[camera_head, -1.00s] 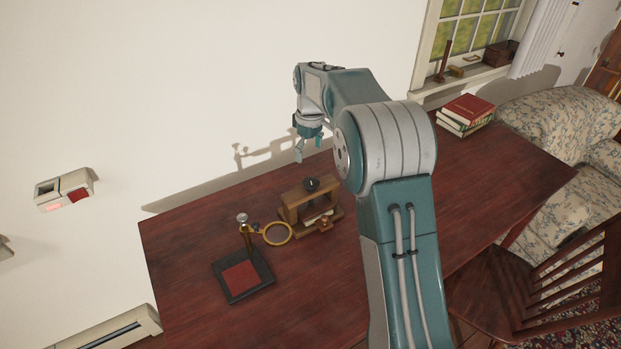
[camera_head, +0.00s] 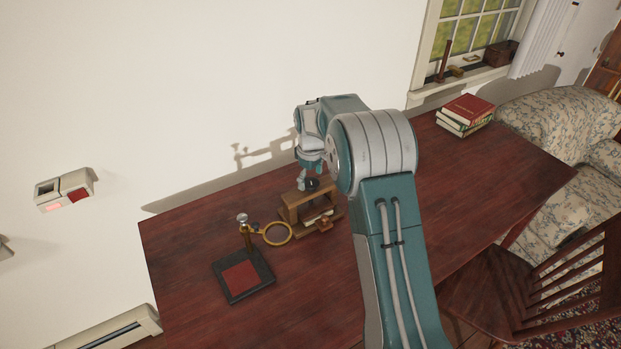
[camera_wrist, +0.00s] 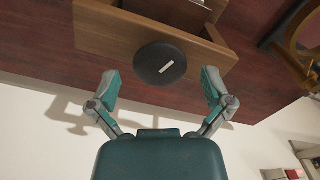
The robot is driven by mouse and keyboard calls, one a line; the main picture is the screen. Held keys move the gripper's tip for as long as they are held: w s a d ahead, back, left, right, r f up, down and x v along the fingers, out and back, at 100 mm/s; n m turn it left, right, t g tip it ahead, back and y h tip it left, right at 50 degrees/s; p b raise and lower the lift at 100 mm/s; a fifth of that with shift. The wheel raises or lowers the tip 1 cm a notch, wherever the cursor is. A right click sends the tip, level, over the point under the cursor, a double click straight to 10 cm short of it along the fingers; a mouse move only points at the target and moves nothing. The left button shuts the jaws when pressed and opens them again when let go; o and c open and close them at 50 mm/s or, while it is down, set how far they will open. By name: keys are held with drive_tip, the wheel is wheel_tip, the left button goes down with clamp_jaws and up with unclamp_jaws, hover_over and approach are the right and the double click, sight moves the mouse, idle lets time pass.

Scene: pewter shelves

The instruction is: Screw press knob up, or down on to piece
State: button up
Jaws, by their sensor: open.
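The press is a small wooden frame (camera_head: 292,212) standing on the dark red desk. Its round black knob (camera_wrist: 160,64) sits on the wooden top and has a short pale mark across it. In the head view the knob (camera_head: 312,184) is partly hidden by my gripper. My gripper (camera_wrist: 160,84) is open, with one finger on each side of the knob in the wrist view and a gap on both sides. In the head view my gripper (camera_head: 306,186) points down over the press top. How high the fingertips are above the knob is hard to tell.
A brass magnifier ring (camera_head: 277,234) on a stand with a black and red base (camera_head: 240,276) is just left of the press. A stack of books (camera_head: 466,114) lies at the desk's far right. The wall is close behind. The desk front (camera_head: 310,290) is clear.

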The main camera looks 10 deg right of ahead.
drive_tip(key=c, duration=1.1)
drive_tip(key=shift+m, duration=0.4)
drive_tip(key=m, duration=0.4)
drive_tip(key=shift+s+f+m, duration=0.1)
drive_tip(key=shift+m, duration=0.2)
drive_tip(key=m, duration=0.5)
